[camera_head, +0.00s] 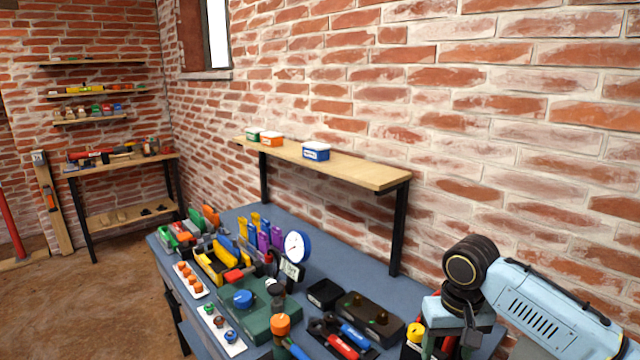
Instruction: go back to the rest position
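Part of my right arm, light blue with a black joint, shows at the lower right, over the right end of the blue workbench (345,262). No gripper fingers can be made out on it, and its lower part is cut off by the frame's bottom edge. My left arm and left gripper are not in view.
The workbench holds a blue-rimmed gauge (297,246), a green case (262,318), red- and blue-handled tools (342,345) and several bins. Above it a wooden shelf (350,167) carries small boxes, including a blue one (316,151). A brick wall stands behind. Open floor (110,300) lies left.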

